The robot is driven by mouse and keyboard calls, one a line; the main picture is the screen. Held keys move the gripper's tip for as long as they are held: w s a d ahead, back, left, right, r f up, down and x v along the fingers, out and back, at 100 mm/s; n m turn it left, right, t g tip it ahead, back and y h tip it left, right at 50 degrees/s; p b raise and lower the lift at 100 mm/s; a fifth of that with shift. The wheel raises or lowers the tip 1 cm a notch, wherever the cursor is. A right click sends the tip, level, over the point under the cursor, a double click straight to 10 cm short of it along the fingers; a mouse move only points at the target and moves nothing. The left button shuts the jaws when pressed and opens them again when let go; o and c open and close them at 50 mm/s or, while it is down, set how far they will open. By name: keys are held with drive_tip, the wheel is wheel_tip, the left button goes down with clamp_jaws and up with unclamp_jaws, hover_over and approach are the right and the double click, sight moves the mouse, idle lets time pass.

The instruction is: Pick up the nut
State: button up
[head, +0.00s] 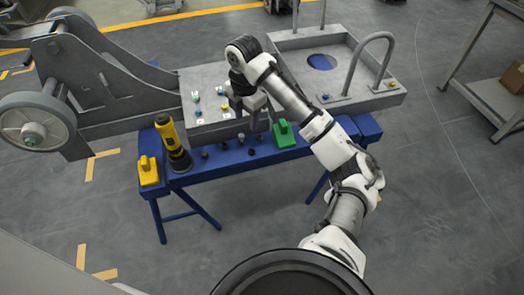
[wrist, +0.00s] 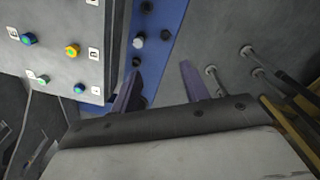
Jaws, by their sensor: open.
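My gripper (head: 255,118) is open and empty above the blue bench, beside the front face of the grey chassis. In the wrist view its two dark fingers stand apart (wrist: 160,82), with the blue bench edge and floor beyond. A small silver nut-like piece (head: 241,138) stands on the bench just below and left of the gripper; it also shows in the wrist view (wrist: 139,41). Several small dark pieces (head: 205,154) sit in a row on the bench. Their exact shapes are too small to tell.
The chassis (head: 200,80) carries several coloured, labelled studs, such as a yellow one (wrist: 72,50). A yellow-black power tool (head: 171,140), a yellow block (head: 149,172) and a green block (head: 283,133) stand on the blue bench (head: 220,172). The floor in front is clear.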

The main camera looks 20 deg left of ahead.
drive_tip(key=b, duration=0.1)
hover_over(251, 148)
drive_tip(key=s, duration=0.1)
drive_tip(key=f, duration=0.7)
drive_tip(key=shift+s+d+f, duration=0.2)
drive_tip(key=shift+f, duration=0.2)
drive_tip(key=shift+w+f, duration=0.15)
drive_tip(key=shift+f, duration=2.95)
drive_tip(key=c, duration=0.9)
drive_tip(key=shift+r, duration=0.15)
drive_tip(key=shift+c, duration=0.2)
